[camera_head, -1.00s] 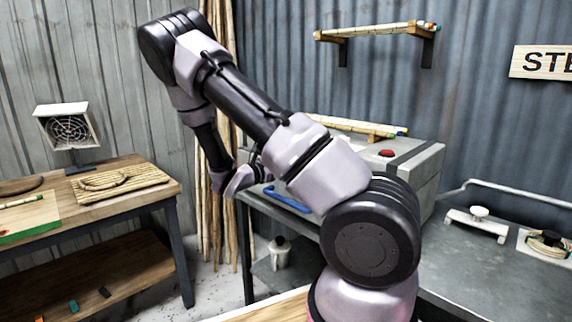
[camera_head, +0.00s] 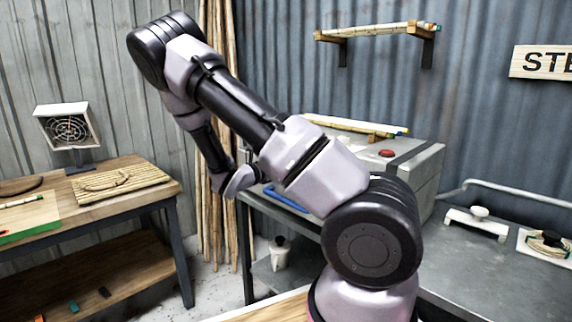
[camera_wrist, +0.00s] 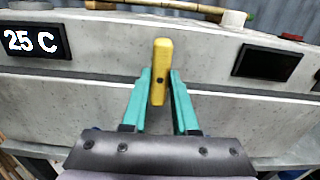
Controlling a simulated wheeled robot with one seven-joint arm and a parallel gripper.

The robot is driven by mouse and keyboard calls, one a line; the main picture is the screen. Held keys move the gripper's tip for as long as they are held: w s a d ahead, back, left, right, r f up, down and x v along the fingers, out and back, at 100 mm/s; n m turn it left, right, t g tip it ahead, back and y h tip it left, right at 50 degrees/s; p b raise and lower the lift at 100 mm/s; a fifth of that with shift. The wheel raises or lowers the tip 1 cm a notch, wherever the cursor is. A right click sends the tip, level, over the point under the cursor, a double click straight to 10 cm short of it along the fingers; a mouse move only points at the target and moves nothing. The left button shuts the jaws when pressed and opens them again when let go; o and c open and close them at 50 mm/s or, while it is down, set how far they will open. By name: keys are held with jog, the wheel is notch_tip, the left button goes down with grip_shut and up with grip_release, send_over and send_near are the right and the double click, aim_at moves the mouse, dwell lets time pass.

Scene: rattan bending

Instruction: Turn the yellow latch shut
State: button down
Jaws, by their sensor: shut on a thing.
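The yellow latch (camera_wrist: 161,58) shows in the wrist view on the front of the grey steam box (camera_wrist: 100,55). It stands upright, crossing the dark seam between the lid and the lower body, with a dark dot near its lower middle. My gripper (camera_wrist: 160,88) has its teal fingers on either side of the latch's lower part, shut on it. In the head view the grey box (camera_head: 425,185) is partly behind my arm, and the latch and fingers are hidden.
The box front carries a "25 C" display (camera_wrist: 34,42) and a dark panel (camera_wrist: 268,62). A red button (camera_head: 386,153) and rattan poles (camera_head: 350,126) are on top. A blue handle (camera_head: 287,198) sits at its left. A workbench (camera_head: 150,190) stands at far left.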

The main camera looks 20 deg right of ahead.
jog(key=c, duration=0.7)
grip_release()
jog(key=shift+a, duration=0.15)
jog(key=v, duration=1)
jog(key=shift+s+a, duration=0.15)
jog(key=shift+a, duration=0.15)
